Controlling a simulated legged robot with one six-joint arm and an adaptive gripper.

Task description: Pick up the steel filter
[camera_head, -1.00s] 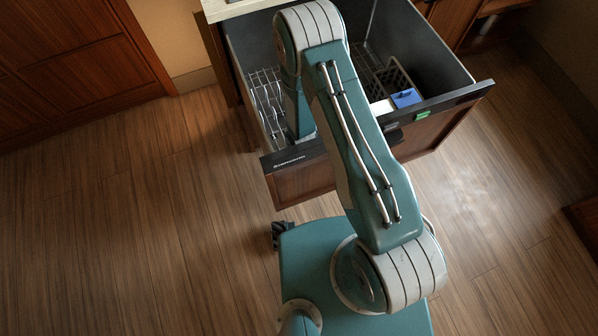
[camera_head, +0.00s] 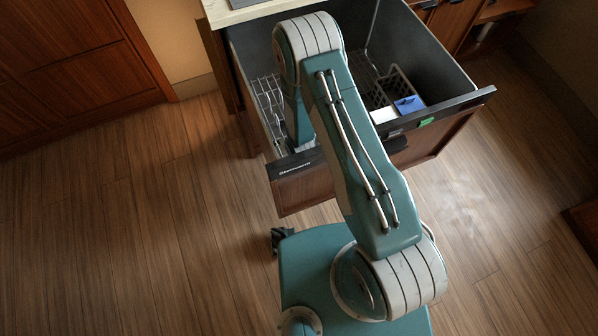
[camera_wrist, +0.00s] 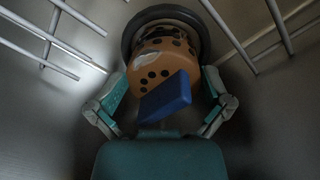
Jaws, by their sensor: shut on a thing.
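In the wrist view, the steel filter (camera_wrist: 150,62) is a rounded, orange-brown body with dark round holes, set against a dark round rim (camera_wrist: 197,25). A blue block-like piece (camera_wrist: 165,97) lies in front of its lower part; I cannot tell whether it belongs to the filter. My gripper (camera_wrist: 163,82) has one finger on each side of the filter and is shut on it. Whether the filter is clear of the rim cannot be told. In the head view, my arm hides the gripper and filter inside the open drawer (camera_head: 297,162).
A wire rack (camera_head: 268,105) stands at the drawer's left; its rods (camera_wrist: 50,40) flank the gripper. At the right are a dark basket (camera_head: 398,85), a blue item (camera_head: 409,104) and a white item (camera_head: 382,115). The drawer walls are close around my arm. The floor (camera_head: 110,230) at left is clear.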

